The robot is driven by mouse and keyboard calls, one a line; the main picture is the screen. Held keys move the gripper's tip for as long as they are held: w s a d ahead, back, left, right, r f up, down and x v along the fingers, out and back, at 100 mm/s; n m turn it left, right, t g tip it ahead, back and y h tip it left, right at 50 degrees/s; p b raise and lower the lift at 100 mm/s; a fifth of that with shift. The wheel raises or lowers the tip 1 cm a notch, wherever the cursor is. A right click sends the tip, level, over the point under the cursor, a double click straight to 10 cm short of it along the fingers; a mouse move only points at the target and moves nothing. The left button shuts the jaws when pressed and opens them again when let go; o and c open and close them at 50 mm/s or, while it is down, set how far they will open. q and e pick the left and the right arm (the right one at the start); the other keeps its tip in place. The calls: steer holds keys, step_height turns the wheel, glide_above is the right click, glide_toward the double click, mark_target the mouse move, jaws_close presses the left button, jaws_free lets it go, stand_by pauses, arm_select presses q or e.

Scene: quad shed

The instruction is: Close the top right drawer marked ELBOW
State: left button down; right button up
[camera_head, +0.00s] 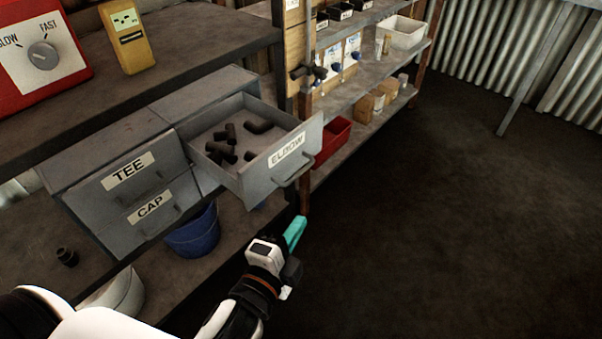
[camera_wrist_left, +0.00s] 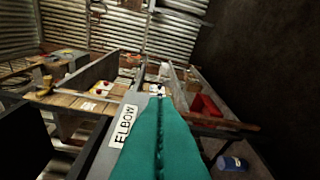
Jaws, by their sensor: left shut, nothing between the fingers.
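The ELBOW drawer (camera_head: 284,163) is the top right drawer of a grey cabinet (camera_head: 110,137). It is pulled well out, with several dark elbow fittings (camera_head: 232,140) inside and a handle (camera_head: 293,173) on its front. My left gripper (camera_head: 296,232), with teal fingers, is shut and empty. In the head view it shows below and in front of the drawer front, apart from the handle. In the left wrist view the shut fingers (camera_wrist_left: 160,135) overlap part of the drawer front (camera_wrist_left: 120,128) and its ELBOW label; whether they touch it I cannot tell. My right gripper is not in view.
Drawers marked TEE (camera_head: 128,173) and CAP (camera_head: 150,208) are shut at the left. A blue bucket (camera_head: 193,235) stands below the cabinet. Shelves with a red bin (camera_head: 332,140) stand behind the drawer. The floor (camera_head: 440,220) at right is clear.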

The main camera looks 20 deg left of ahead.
arm_select(q)
steer(key=w+a+b, duration=0.1)
steer(key=w+a, duration=0.2)
steer(key=w, duration=0.7)
steer(key=shift+w+f, duration=0.3)
steer(key=shift+w, duration=0.1)
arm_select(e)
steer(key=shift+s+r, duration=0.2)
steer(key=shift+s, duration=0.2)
